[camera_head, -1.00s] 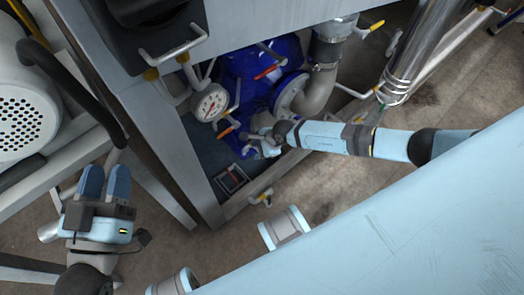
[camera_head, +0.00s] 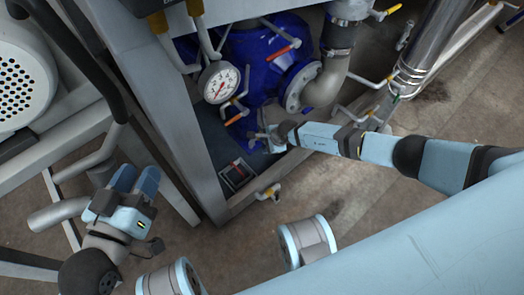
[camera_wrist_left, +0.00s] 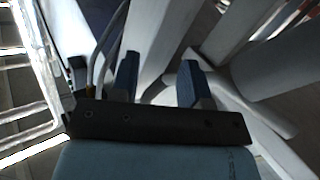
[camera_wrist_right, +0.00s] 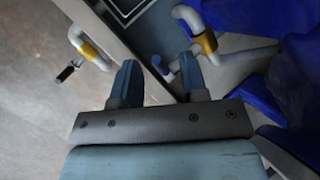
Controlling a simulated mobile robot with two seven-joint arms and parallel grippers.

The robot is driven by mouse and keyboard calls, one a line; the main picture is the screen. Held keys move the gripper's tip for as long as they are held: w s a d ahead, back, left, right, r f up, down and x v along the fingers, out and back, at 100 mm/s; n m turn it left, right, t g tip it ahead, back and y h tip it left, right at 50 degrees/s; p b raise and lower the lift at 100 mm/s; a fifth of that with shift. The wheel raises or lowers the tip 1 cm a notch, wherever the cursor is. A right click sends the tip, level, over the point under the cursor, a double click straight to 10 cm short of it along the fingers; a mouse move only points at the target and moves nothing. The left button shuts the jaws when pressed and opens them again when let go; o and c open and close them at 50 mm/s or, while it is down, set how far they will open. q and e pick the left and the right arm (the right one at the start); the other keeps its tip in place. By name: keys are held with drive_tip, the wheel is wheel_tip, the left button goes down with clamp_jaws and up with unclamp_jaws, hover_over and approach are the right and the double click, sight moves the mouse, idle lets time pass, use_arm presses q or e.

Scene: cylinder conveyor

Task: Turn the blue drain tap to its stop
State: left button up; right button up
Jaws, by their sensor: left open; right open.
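My right gripper (camera_head: 262,140) reaches low beside the blue pump body (camera_head: 262,60). In the right wrist view it is open (camera_wrist_right: 160,75), with nothing clamped between its fingers. A small blue piece on a pale stub, which looks like the drain tap (camera_wrist_right: 157,62), shows between and beyond the fingertips. I cannot tell whether a finger touches it. In the head view the gripper hides this spot. My left gripper (camera_head: 135,180) is open and empty, left of the frame post; its spread fingers also show in the left wrist view (camera_wrist_left: 158,80).
A pressure gauge (camera_head: 219,82) and orange-handled levers (camera_head: 284,50) sit above the right gripper. A yellow-collared pipe fitting (camera_wrist_right: 204,42) is close to its right finger. A grey frame post (camera_head: 165,120) stands between the arms.

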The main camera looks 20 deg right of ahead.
drive_tip(key=shift+b+x, duration=0.4)
drive_tip(key=shift+x, duration=0.65)
use_arm(q)
drive_tip(key=shift+w+a+f+m+b, duration=0.3)
drive_tip(key=shift+w+f+m+b, duration=0.15)
drive_tip(key=shift+m, duration=0.25)
use_arm(e)
drive_tip(key=shift+x, duration=0.8)
clamp_jaws()
